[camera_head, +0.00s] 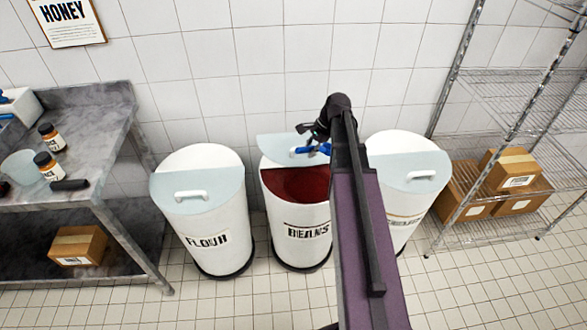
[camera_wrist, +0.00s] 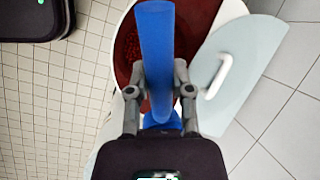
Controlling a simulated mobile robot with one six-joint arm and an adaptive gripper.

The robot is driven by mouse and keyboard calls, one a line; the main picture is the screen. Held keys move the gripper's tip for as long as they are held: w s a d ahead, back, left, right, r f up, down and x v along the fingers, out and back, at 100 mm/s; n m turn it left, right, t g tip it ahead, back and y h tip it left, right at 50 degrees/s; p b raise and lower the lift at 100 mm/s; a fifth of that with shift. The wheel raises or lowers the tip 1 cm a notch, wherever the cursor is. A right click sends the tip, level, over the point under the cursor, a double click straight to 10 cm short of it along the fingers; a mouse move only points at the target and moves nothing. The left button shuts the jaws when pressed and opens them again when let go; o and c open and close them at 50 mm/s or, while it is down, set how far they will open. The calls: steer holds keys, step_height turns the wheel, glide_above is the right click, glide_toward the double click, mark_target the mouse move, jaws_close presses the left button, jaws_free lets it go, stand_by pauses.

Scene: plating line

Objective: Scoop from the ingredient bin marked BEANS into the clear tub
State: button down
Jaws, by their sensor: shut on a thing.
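The BEANS bin (camera_head: 292,216) stands in the middle of three white bins. Its front half is open and shows dark red contents; its pale lid (camera_head: 277,145) is at the back, with a white handle. My gripper (camera_head: 316,138) is over the bin, near the lid, shut on a blue scoop (camera_head: 322,150). In the wrist view the blue scoop (camera_wrist: 155,45) stands between both fingers, above the red contents (camera_wrist: 128,42). Whether the scoop holds anything is hidden. The clear tub (camera_head: 18,166) is on the steel table at the far left.
The FLOUR bin (camera_head: 205,225) is left of the BEANS bin, and another closed bin (camera_head: 405,175) is right, partly behind my arm. Bottles (camera_head: 50,137) and a dark object (camera_head: 70,185) are on the table. A wire rack (camera_head: 520,80) with boxes is right. Floor in front is clear.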

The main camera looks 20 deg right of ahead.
steer(key=w+a+f+m+y+b, duration=0.1)
steer(key=a+f+y+b, duration=0.4)
steer(key=b, duration=0.6)
steer(key=shift+w+m+g+y, duration=0.3)
steer(key=shift+w+y, duration=0.2)
steer(key=shift+y, duration=0.7)
steer(key=shift+a+r, duration=0.1)
steer(key=shift+f+b, duration=0.3)
steer(key=shift+b, duration=0.15)
